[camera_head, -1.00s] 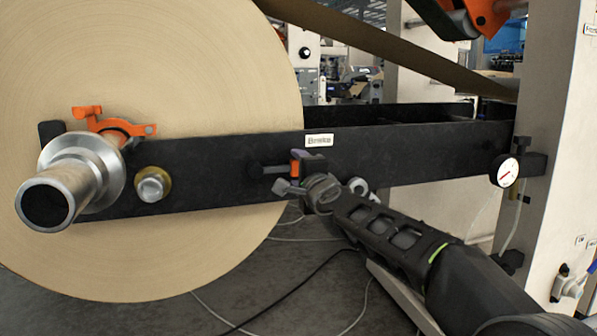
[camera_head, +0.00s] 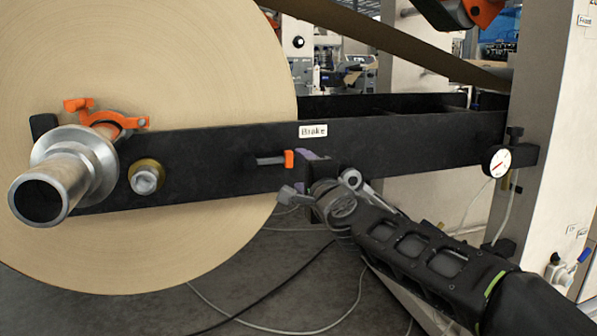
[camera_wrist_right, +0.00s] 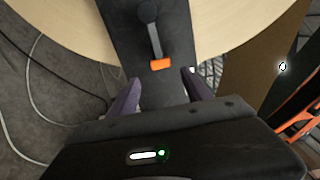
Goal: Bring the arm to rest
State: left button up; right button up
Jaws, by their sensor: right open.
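My right arm comes in from the lower right in the head view. Its gripper (camera_head: 302,176) is beside the black bar, just right of the brake lever (camera_head: 268,161), which has an orange tip and lies nearly level under the "Brake" label. In the right wrist view the two fingers of the gripper (camera_wrist_right: 159,88) are spread and nothing is between them. The orange-tipped lever (camera_wrist_right: 153,35) is ahead of the fingers, apart from them. My left gripper does not show.
A large kraft roll (camera_head: 190,70) fills the left on a metal shaft (camera_head: 55,190) with an orange clamp (camera_head: 105,118). The black bar (camera_head: 420,143) runs right to a pale upright (camera_head: 560,120) with a pressure gauge (camera_head: 496,161). Cables lie on the grey floor (camera_head: 290,270).

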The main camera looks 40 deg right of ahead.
dwell(0.3)
